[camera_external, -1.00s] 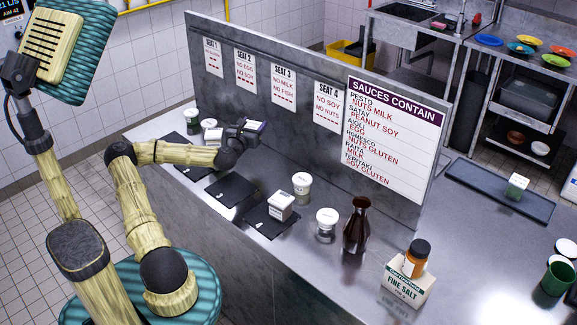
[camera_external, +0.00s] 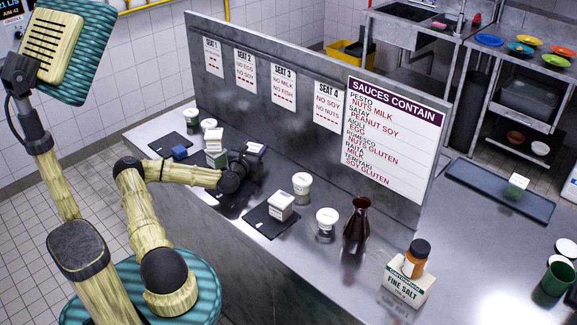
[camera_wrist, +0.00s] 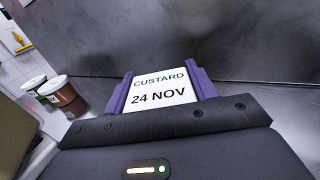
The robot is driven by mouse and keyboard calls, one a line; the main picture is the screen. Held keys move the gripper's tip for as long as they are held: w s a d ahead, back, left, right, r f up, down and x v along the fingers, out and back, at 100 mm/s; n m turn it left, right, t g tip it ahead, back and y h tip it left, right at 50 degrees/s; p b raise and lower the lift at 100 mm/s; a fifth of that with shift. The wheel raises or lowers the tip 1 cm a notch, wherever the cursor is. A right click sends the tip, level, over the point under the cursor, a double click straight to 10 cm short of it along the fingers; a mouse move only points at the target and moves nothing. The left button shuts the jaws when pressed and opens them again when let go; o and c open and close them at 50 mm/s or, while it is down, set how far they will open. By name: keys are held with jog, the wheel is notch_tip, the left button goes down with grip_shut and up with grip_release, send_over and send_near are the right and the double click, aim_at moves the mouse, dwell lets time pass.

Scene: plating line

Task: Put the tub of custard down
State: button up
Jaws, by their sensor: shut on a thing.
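The tub of custard (camera_wrist: 160,88) shows in the wrist view as a white lid or label reading "CUSTARD 24 NOV", between two purple fingers. My gripper (camera_external: 254,150) is shut on it. In the external view the tub's pale top (camera_external: 261,147) shows only in part; the gripper and wrist hide the rest. The gripper is low over the steel counter, close to the grey partition, around the third dark mat (camera_external: 236,198). I cannot tell whether the tub touches a surface.
A white carton (camera_external: 280,206) stands on the fourth mat (camera_external: 262,229). White-lidded tubs (camera_external: 302,184) (camera_external: 326,222), a brown bottle (camera_external: 357,222) and a salt box (camera_external: 408,287) stand to the right. A green-and-white stack (camera_external: 215,150) and a blue block (camera_external: 180,152) are left of the gripper.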

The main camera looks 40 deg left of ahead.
jog(key=shift+f, duration=0.15)
jog(key=o, duration=1.1)
jog(key=shift+r, duration=0.25)
jog(key=shift+s+d+f, duration=0.1)
jog(key=shift+s, duration=0.1)
jog(key=b+v, duration=0.1)
jog(key=v, duration=1)
jog(key=shift+s, duration=0.35)
